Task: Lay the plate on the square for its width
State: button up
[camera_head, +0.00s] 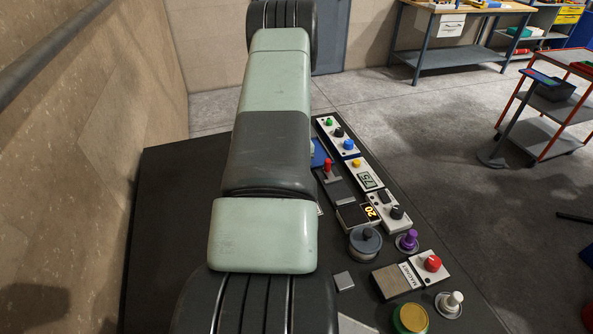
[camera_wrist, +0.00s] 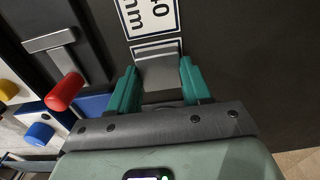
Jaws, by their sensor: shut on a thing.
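The plate (camera_wrist: 161,77) is a small grey metallic piece between the two teal fingers of my gripper (camera_wrist: 158,66) in the wrist view. My gripper is shut on it by its two sides. A white square marked "40 mm" (camera_wrist: 153,14) lies on the dark bench just beyond the plate's far edge; its first part is cut off by the frame. I cannot tell whether the plate touches the bench. In the head view my arm hides the gripper, the held plate and this square.
A red-handled lever (camera_wrist: 65,92) stands left of my gripper in the wrist view; it also shows in the head view (camera_head: 327,167). The dark bench (camera_head: 165,200) left of my arm is bare.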

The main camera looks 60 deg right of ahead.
jog(key=shift+f, duration=0.15)
jog(key=o, duration=1.3)
notch_tip(320, 180, up, 12)
jog(key=shift+r, duration=0.15)
